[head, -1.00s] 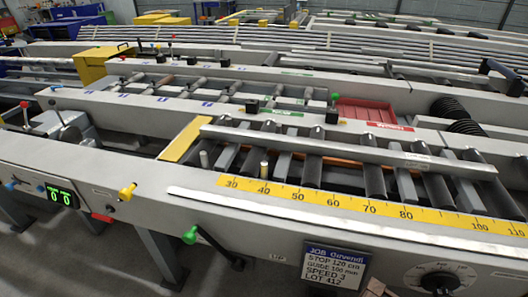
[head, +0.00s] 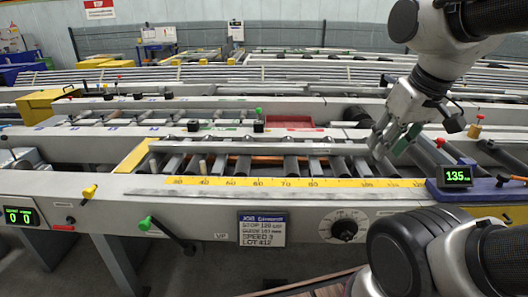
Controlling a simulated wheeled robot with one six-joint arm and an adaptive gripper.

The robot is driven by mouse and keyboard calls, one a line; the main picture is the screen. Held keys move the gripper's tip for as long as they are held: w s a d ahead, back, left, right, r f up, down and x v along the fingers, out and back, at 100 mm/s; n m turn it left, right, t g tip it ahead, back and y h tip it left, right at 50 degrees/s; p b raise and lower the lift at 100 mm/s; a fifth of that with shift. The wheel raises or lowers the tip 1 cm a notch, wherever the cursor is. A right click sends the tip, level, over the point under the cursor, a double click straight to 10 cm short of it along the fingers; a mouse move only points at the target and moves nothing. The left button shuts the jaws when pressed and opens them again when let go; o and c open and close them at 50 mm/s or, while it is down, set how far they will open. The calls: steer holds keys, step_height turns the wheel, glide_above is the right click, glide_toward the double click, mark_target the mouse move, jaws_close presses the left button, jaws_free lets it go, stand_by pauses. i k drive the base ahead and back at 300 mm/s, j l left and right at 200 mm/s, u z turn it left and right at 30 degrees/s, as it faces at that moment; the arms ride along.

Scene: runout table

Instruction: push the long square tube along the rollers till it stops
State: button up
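The long square tube (head: 260,148) is a grey bar lying left to right across the dark rollers (head: 290,166), behind the yellow number scale (head: 260,182). Its left end is close to a slanted yellow plate (head: 136,156); I cannot tell whether they touch. My gripper (head: 390,150) points down at the tube's right end, with its fingers looking spread apart and greenish pads showing. I see nothing between the fingers. Whether a finger touches the tube end is not clear.
A job sign (head: 262,229) on the front rail reads stop 120 and speed 3. A dial (head: 345,228) and a green-knobbed lever (head: 146,223) are beside it. A display (head: 456,176) reads 135. A red tray (head: 288,121) lies behind the tube.

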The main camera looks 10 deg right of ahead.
mark_target(240, 147)
steer(key=i+j, duration=0.15)
steer(key=j, duration=0.25)
steer(key=i+j, duration=0.15)
steer(key=j, duration=0.25)
steer(key=i+j, duration=0.15)
steer(key=j, duration=0.25)
steer(key=i+j, duration=0.15)
steer(key=j, duration=0.25)
steer(key=i+j+z, duration=0.1)
steer(key=j, duration=0.3)
steer(key=i+j, duration=0.2)
steer(key=j, duration=0.2)
steer(key=i+j, duration=0.15)
steer(key=j, duration=0.25)
